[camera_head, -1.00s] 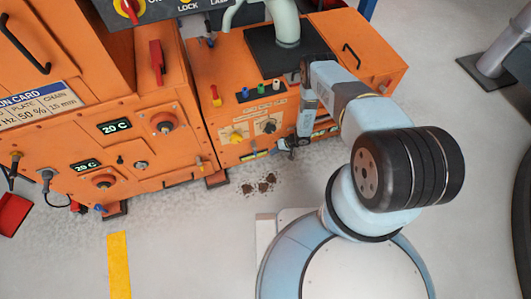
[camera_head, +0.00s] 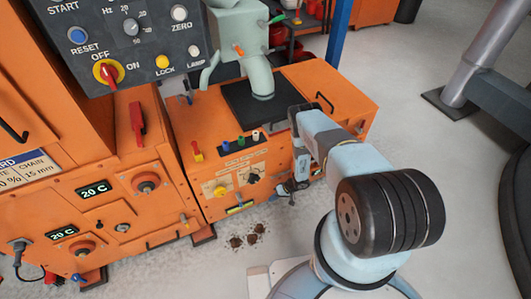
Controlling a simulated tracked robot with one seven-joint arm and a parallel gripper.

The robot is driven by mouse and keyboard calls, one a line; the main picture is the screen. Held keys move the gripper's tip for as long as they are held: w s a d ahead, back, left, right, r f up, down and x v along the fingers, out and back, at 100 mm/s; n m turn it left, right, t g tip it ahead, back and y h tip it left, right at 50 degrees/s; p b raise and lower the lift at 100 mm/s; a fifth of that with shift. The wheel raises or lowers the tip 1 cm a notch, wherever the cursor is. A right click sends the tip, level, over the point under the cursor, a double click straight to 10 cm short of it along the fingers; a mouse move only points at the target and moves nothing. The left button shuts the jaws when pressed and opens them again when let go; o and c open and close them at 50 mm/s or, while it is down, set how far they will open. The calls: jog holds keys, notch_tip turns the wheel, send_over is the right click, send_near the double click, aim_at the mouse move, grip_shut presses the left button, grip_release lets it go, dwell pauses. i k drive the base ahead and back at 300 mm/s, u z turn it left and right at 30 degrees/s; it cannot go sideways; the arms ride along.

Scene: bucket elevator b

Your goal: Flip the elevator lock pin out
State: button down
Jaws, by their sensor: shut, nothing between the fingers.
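The orange elevator base box (camera_head: 225,195) stands in the middle, with a pale green spout on its dark top plate. I cannot tell for sure which part is the lock pin. A small yellow-green bar (camera_head: 240,208) sits low on the box's front. My gripper (camera_head: 283,189) is small in the view, shut and empty, close to the lower right of the box's front, right of the bar. Whether it touches the box is unclear.
The orange cabinet with a red handle (camera_head: 137,121) fills the left. A dark control panel (camera_head: 120,40) with a yellow LOCK lamp hangs above it. Dark debris (camera_head: 247,238) lies on the floor before the box.

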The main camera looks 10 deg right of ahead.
aim_at(162, 61)
jog(key=k, duration=1)
